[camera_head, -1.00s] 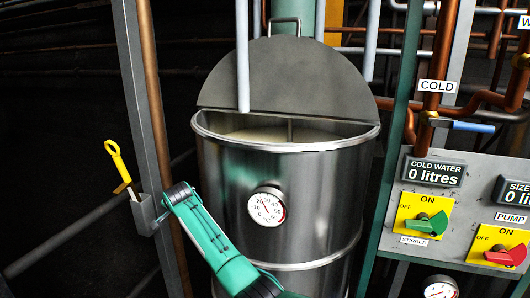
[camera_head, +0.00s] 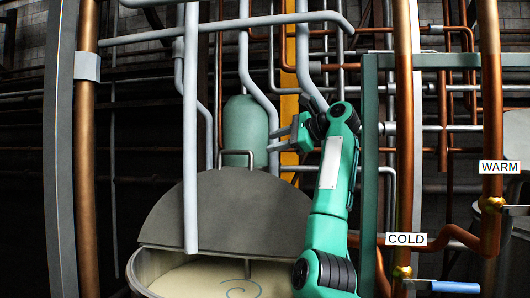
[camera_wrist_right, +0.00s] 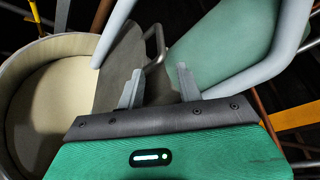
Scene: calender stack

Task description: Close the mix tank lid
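The mix tank (camera_head: 148,268) stands at the bottom in the head view, with pale liquid (camera_head: 205,279) inside. Its grey half-round lid (camera_head: 235,210) stands raised, with a bar handle (camera_head: 237,154) at its top edge. My right gripper (camera_head: 270,138) is open and empty, just right of the handle and slightly above it in the picture. In the right wrist view the two fingers (camera_wrist_right: 160,77) are apart, and the handle (camera_wrist_right: 155,44) shows beyond the fingertips, seemingly not touched. The lid (camera_wrist_right: 119,65) and open tank (camera_wrist_right: 45,47) are at left there. My left gripper is not in view.
A grey vertical pipe (camera_head: 190,130) passes in front of the lid. A green cylinder (camera_head: 245,128) stands behind the handle, with bent grey pipes (camera_head: 258,90) around it. A green post (camera_head: 370,180) and copper pipes (camera_head: 404,130) stand right of my arm.

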